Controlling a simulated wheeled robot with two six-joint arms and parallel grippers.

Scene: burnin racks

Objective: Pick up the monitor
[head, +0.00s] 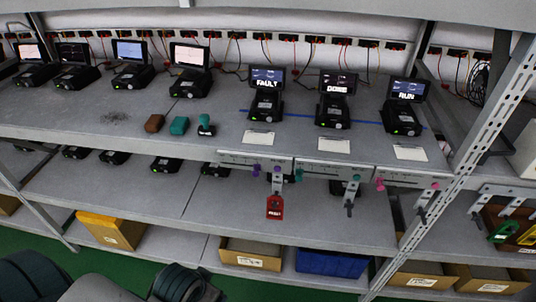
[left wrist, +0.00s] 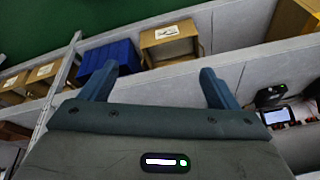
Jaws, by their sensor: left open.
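Several monitors with small screens on black bases stand upright on the upper shelf in the head view. Three at the right read FAULT (head: 267,86), DONE (head: 338,84) and RUN (head: 407,90). Further left are a pale-screened monitor (head: 189,56), a bluish one (head: 130,50), a dark one (head: 73,53) and another pale one (head: 28,52). My left gripper (left wrist: 158,70) is open and empty in the left wrist view, away from the monitors. A small screened device (left wrist: 278,116) shows at that view's right edge. My right gripper is not in view.
Brown, teal and dark small items (head: 179,125) lie left of white cards (head: 334,146). A red tag (head: 275,207) hangs below the shelf front. A blue bin (head: 331,262) and cardboard boxes (head: 110,231) sit low. A slotted upright post (head: 487,105) stands at the right.

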